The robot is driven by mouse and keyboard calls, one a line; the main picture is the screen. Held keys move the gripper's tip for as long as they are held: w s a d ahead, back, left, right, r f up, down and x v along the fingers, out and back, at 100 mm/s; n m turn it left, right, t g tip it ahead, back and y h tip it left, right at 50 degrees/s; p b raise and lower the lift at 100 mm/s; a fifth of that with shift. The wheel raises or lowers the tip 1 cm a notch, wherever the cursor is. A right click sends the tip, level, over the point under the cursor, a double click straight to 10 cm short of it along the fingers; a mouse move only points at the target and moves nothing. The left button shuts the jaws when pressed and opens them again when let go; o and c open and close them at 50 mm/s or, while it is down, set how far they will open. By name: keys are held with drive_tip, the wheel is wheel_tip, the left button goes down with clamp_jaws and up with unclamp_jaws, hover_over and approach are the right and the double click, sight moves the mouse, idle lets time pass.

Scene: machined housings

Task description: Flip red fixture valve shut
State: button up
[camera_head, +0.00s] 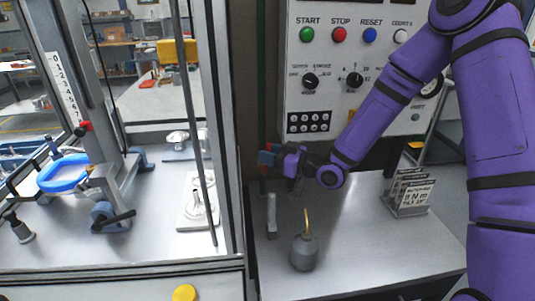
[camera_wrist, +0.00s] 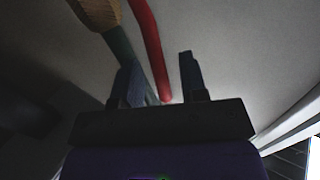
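A red bar-like handle (camera_wrist: 148,45) runs down the wrist view, its lower end between my gripper's two fingers. A grey-green bar and a tan part (camera_wrist: 97,12) lie beside it on the left. My gripper (camera_wrist: 158,63) has its dark blue fingers apart, with gaps beside the red handle; I cannot tell if either finger touches it. In the head view my gripper (camera_head: 268,157) is at the panel's lower left, by the post of the machine. A small red patch shows at its fingertips; the rest of the valve there is hidden or too small to make out.
A control panel (camera_head: 300,75) with buttons and dials stands behind my arm. Below, a grey shelf (camera_head: 340,240) holds a grey can with a yellow spout (camera_head: 304,252), a pale upright cylinder (camera_head: 271,215) and a sign stand (camera_head: 410,192). The machine enclosure fills the left.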

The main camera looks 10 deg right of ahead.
drive_tip(key=shift+w+a, duration=0.15)
drive_tip(key=shift+a, duration=0.15)
clamp_jaws()
